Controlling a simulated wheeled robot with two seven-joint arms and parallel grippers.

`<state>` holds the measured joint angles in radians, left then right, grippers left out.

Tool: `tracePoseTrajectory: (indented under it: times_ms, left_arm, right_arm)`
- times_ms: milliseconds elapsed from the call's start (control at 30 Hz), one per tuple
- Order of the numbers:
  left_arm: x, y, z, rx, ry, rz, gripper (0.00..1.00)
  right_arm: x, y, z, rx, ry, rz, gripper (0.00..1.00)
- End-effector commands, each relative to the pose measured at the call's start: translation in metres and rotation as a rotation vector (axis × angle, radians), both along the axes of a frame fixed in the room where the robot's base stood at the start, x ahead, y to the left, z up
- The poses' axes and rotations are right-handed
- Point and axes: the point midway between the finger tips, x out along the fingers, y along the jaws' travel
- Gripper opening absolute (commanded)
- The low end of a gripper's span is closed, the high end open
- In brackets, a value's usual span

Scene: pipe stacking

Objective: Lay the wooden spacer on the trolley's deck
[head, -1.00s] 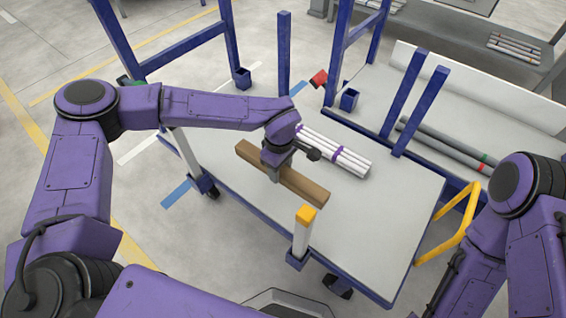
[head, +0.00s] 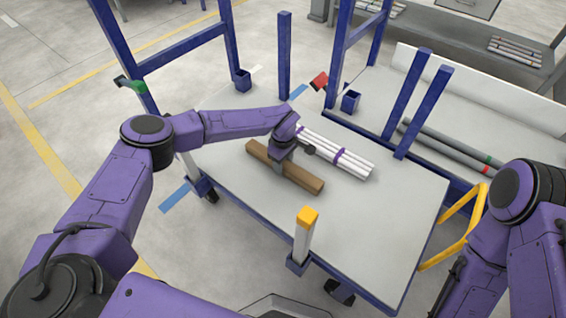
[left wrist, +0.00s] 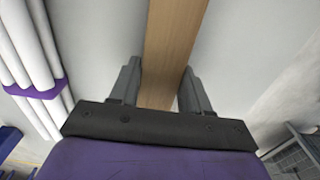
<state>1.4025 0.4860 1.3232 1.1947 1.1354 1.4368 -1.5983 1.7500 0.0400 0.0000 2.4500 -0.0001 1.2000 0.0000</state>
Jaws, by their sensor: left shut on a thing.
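The wooden spacer (head: 302,178) is a long brown bar over the pale deck of the trolley (head: 372,222), on the near side of a bundle of white pipes. My left gripper (head: 279,165) is shut on the spacer near its middle. The bar looks very low, at or just above the deck; I cannot tell whether it touches. In the left wrist view the spacer (left wrist: 172,50) runs between the two fingers (left wrist: 160,92). My right arm shows at the right edge of the head view, but its gripper is out of view.
White pipes (head: 340,155) with purple bands lie on the deck beside the spacer. A yellow-topped post (head: 304,235) stands at the near edge. Blue posts (head: 405,105) rise at the far side, with grey pipes (head: 440,142) beyond. The deck's right part is clear.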

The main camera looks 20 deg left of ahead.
Motion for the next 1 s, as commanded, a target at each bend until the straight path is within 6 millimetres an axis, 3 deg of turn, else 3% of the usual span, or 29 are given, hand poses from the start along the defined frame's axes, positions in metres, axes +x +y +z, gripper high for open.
tracePoseTrajectory:
  times_ms: [100, 133, 200, 567, 1000]
  left_arm:
    - [0.0, 0.0, -0.004, 0.0, 0.0, 0.001, 0.08]
    - [0.0, 0.0, -0.004, 0.0, 0.0, 0.001, 0.5]
    - [0.0, 0.0, -0.003, 0.0, 0.0, 0.001, 0.72]
    - [0.0, 0.0, 0.005, 0.0, -0.001, 0.0, 0.72]
    - [0.001, 0.0, 0.105, 0.0, -0.002, 0.0, 0.72]
  right_arm:
    - [0.0, 0.0, -0.004, 0.0, 0.0, 0.0, 0.43]
    - [0.0, 0.0, -0.004, 0.0, 0.0, 0.0, 0.43]
    - [0.0, 0.0, -0.003, 0.0, 0.0, 0.0, 0.43]
    - [0.0, 0.0, 0.002, 0.0, 0.0, 0.0, 0.43]
    - [0.0, 0.0, 0.014, 0.0, 0.0, 0.0, 0.43]
